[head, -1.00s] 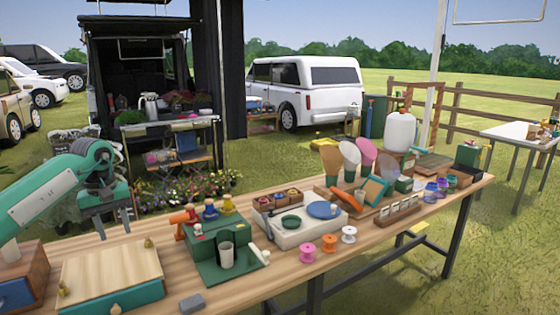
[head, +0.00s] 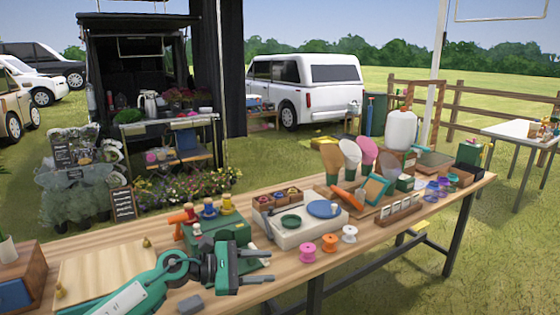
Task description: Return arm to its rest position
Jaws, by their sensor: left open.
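My left arm comes in from the lower left, low over the front of the wooden table (head: 375,239). Its left gripper (head: 262,265) is open, with its fingers pointing right and nothing seen between them. It is in front of the green box (head: 205,236) and hides part of it. My right gripper is not in view.
A white tray unit (head: 300,230) with a blue lid stands right of the gripper. Pink, orange and white spools (head: 329,243) line the front edge. A grey block (head: 190,304) lies near the front. Brushes and a white jug (head: 401,130) stand farther right.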

